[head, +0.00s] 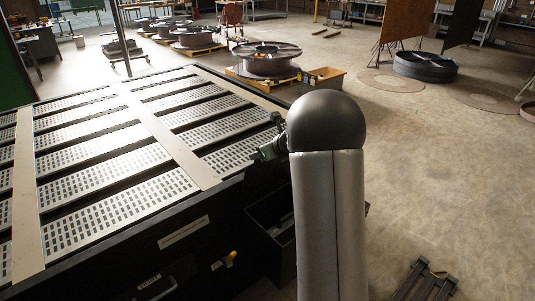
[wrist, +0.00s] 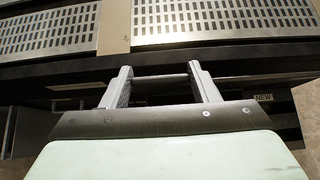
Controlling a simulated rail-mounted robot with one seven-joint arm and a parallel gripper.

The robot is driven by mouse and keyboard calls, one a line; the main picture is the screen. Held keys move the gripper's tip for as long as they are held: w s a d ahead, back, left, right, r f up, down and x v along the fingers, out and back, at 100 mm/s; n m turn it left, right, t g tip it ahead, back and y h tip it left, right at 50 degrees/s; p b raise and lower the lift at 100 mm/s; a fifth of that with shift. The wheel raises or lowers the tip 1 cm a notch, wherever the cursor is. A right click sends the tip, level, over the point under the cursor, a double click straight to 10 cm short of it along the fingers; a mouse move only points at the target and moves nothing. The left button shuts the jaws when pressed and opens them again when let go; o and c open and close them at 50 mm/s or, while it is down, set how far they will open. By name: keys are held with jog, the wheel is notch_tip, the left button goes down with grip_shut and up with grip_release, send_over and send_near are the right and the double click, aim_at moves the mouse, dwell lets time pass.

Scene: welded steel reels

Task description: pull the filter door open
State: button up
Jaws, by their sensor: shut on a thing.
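The wrist view shows my gripper (wrist: 162,82) with its two grey fingers set apart, one at each end of a dark grey bar (wrist: 160,77). The bar spans between the fingers and looks like the filter door's handle. It lies below the edge of the perforated table top. The door panel behind it is dark and mostly hidden by my gripper, so how far it stands open cannot be told. In the head view my grey arm stands in front of the table's side, and my gripper does not show clearly there.
The black table (head: 133,113) carries pale perforated grates. A dark open bin (head: 262,232) adjoins its side, left of my arm. A dark slatted frame (head: 424,283) lies at lower right. The concrete floor right of my arm is mostly clear.

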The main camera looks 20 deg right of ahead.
jog(key=shift+w+r, duration=0.1)
jog(key=shift+r, duration=0.05)
jog(key=o, duration=1.4)
jog(key=b+v, duration=0.1)
jog(key=v, duration=1.6)
jog(key=shift+s+d+b, duration=0.1)
jog(key=shift+s+b, duration=0.15)
jog(key=shift+b, duration=0.05)
